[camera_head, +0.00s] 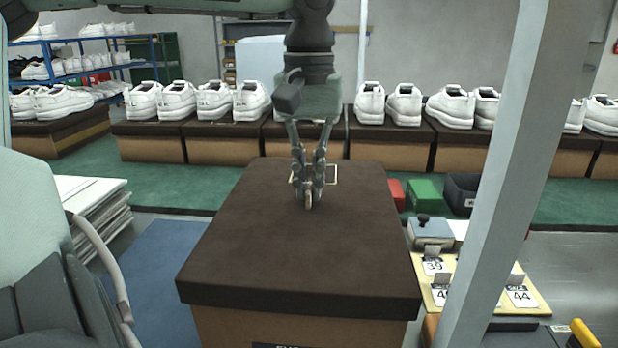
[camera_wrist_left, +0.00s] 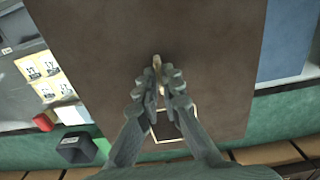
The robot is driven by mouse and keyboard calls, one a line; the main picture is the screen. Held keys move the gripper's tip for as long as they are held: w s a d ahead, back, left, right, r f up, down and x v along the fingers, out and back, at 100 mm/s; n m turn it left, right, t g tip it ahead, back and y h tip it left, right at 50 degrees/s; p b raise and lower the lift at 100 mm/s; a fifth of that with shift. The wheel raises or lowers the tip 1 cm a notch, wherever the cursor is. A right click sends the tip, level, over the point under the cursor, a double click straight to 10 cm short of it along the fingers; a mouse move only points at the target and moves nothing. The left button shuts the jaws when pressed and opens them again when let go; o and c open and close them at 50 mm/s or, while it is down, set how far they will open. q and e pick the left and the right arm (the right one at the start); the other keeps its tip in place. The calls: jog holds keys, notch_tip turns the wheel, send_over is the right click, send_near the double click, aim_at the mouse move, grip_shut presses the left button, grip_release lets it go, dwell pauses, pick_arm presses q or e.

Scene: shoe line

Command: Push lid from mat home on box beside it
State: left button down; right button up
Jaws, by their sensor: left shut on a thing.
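A dark brown lid (camera_head: 270,250) lies over the top of a tan cardboard box (camera_head: 250,328), its skirt covering the box's upper walls. In the left wrist view the lid (camera_wrist_left: 205,50) fills the middle. My left gripper (camera_head: 309,196) points down at the far half of the lid, fingers together on a small tan tab (camera_head: 308,203). The tab also shows at the fingertips in the left wrist view (camera_wrist_left: 157,62). A pale rectangular outline (camera_head: 333,166) is on the lid behind the fingers. The blue mat (camera_head: 165,262) left of the box shows bare. My right gripper is not in view.
Number cards (camera_head: 433,266), a grey stamp-like block (camera_head: 430,232) and red and green blocks (camera_head: 424,193) are to the right of the box. A pale post (camera_head: 505,170) crosses the right side. White shoes on boxes (camera_head: 225,150) line the back. White sheets (camera_head: 95,205) are stacked left.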

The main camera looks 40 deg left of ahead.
pick_arm(q)
jog(key=shift+f+b, duration=1)
jog(key=shift+f, duration=0.55)
jog(key=c, duration=1.6)
grip_release()
notch_tip(320, 180, up, 12)
